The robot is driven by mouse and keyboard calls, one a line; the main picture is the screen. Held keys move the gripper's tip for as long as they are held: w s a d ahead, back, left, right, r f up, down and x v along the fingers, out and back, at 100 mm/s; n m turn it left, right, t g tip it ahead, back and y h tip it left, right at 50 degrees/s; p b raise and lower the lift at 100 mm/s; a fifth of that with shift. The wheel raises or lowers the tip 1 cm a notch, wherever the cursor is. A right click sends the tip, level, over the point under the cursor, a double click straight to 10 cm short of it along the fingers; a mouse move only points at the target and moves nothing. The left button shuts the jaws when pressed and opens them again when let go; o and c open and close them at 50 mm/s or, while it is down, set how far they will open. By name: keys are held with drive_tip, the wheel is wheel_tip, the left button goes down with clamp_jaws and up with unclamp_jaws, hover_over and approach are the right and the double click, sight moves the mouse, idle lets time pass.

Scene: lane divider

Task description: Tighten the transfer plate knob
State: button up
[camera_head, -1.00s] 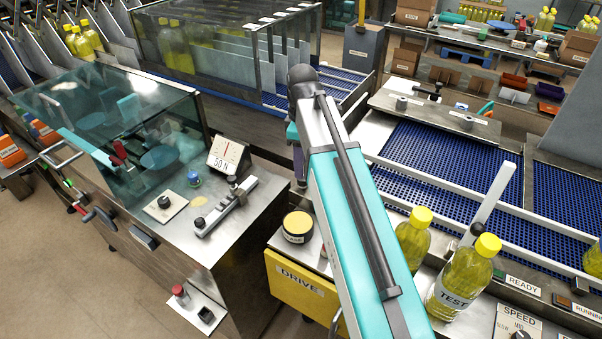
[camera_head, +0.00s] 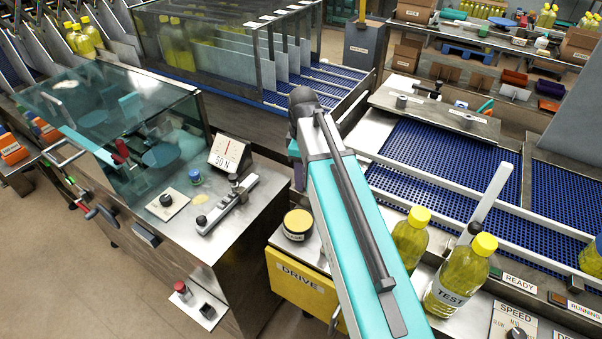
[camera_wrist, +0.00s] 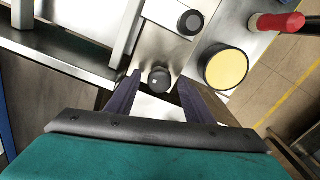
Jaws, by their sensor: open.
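In the wrist view a dark round knob (camera_wrist: 160,77) with a small pale mark sits on a metal plate, between the tips of my gripper (camera_wrist: 159,84). The two dark purple fingers stand apart on either side of it, and I see no clear contact. A second black knob (camera_wrist: 191,22) stands on the metal above it to the right. No label shows which knob belongs to the transfer plate.
A yellow-lidded tin (camera_wrist: 223,68) stands close to the right finger; it also shows in the head view (camera_head: 298,225). A red-handled tool (camera_wrist: 278,22) lies beyond it. A TEST bottle (camera_head: 457,278) stands right of my arm, and blue conveyor belts (camera_head: 440,160) run behind.

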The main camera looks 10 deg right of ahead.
drive_tip(key=c, duration=0.9)
drive_tip(key=shift+a, duration=0.25)
drive_tip(key=shift+c, duration=0.7)
drive_tip(key=shift+d, duration=0.2)
drive_tip(key=shift+m, duration=0.5)
